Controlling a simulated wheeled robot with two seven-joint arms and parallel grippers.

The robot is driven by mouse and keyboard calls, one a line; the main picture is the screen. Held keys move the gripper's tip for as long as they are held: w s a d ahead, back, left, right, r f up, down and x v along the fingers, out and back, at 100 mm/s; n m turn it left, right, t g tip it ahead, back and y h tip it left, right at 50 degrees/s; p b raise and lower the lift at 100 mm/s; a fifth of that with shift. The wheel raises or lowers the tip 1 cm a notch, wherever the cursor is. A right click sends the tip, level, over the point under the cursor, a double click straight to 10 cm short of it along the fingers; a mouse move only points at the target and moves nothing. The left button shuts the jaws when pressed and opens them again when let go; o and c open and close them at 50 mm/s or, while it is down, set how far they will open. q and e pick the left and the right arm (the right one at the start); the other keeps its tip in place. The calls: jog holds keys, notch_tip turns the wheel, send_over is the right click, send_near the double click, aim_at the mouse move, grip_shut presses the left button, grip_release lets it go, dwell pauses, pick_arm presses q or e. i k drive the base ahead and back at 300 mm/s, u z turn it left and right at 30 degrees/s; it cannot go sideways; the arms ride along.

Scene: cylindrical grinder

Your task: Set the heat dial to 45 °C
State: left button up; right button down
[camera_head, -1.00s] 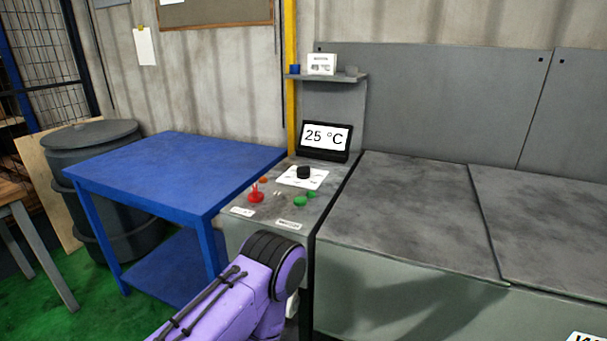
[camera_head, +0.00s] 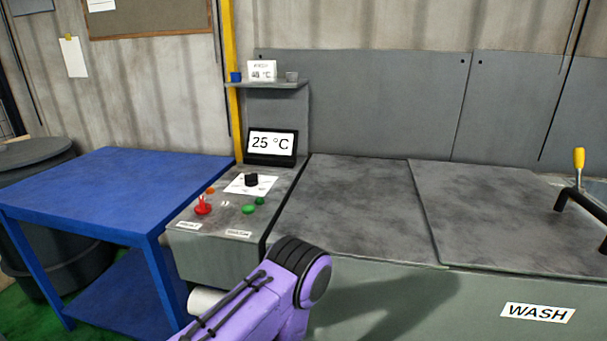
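The black heat dial (camera_head: 251,180) sits on a white plate (camera_head: 262,189) on top of the grey control panel. Behind it a black-framed display (camera_head: 271,146) reads 25 °C. A small white card (camera_head: 262,70) on the shelf above carries a °C figure that is too small to read surely. A purple and black link of my arm rises from the bottom centre, in front of the panel and the machine. Neither gripper shows in the view.
A red control (camera_head: 203,206) and green buttons (camera_head: 249,209) sit near the dial. A blue table (camera_head: 110,185) stands left of the panel. Grey machine lids (camera_head: 345,205) lie to the right, with a black handle (camera_head: 583,203) and a WASH label (camera_head: 537,312).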

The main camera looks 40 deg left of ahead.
aim_at(252, 180)
jog(key=z, duration=0.95)
jog(key=k, duration=1.05)
jog(key=u, duration=1.35)
jog(key=i, duration=0.45)
